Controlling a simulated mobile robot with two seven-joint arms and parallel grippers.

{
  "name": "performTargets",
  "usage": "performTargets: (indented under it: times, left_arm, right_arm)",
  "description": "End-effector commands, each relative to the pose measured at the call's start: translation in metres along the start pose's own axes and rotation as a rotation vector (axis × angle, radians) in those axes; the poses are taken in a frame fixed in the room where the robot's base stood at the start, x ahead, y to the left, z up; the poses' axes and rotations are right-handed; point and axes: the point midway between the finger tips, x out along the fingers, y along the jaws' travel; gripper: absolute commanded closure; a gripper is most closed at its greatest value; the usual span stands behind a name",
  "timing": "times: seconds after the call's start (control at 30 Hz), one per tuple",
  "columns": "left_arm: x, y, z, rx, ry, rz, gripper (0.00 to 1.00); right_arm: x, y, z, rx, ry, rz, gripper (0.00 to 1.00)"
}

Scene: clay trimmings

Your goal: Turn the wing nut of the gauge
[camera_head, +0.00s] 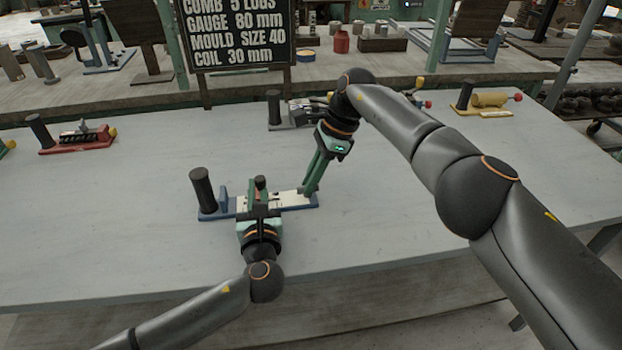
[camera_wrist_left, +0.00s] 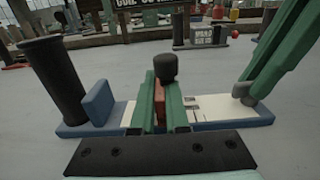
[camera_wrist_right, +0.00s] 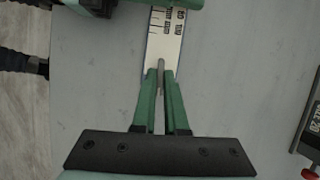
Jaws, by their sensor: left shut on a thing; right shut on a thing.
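The gauge has a blue base (camera_head: 303,206) with a white ruled scale, and lies flat on the grey table. A black upright handle (camera_head: 203,189) stands at its left end, beside a blue block (camera_wrist_left: 98,103). My left gripper (camera_head: 260,192) is shut on the red slider (camera_wrist_left: 160,103), with a black knob (camera_wrist_left: 168,67) rising just behind. My right gripper (camera_head: 309,190) reaches down at the right end of the scale. It is shut on a small grey part (camera_wrist_right: 161,68), seemingly the wing nut; its wings are mostly hidden by the fingers.
A black sign (camera_head: 237,35) stands beyond.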

Motion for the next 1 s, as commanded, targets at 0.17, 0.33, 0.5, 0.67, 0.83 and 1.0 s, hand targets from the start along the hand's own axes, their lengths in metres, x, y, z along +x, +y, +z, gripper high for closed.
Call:
performTargets:
  times: [0.17,0.33,0.5,0.67,0.83,1.0]
  left_arm:
    - [-0.0007,-0.0007,-0.0014,0.000,0.003,-0.002,1.00]
    - [-0.0007,-0.0007,-0.0014,0.000,0.003,-0.002,1.00]
    - [-0.0007,-0.0007,-0.0014,0.000,0.003,-0.002,1.00]
    - [-0.0007,-0.0008,-0.0014,0.000,0.003,-0.002,1.00]
    - [-0.0007,-0.0008,-0.0014,0.000,0.003,-0.002,1.00]
    - [-0.0006,-0.0008,-0.0013,0.000,0.003,-0.002,1.00]
  right_arm:
    - [-0.0001,0.0003,-0.0004,-0.004,0.000,0.002,1.00]
    - [0.0000,0.0003,-0.0003,-0.003,-0.001,0.003,1.00]
    - [0.0000,0.0004,-0.0002,-0.003,-0.001,0.002,0.79]
    - [0.0000,0.0003,-0.0001,-0.003,-0.001,0.002,0.61]
    - [0.0001,0.0003,-0.0001,-0.003,-0.001,0.002,0.59]
    - [-0.0046,0.0000,-0.0002,-0.002,-0.001,0.001,0.59]
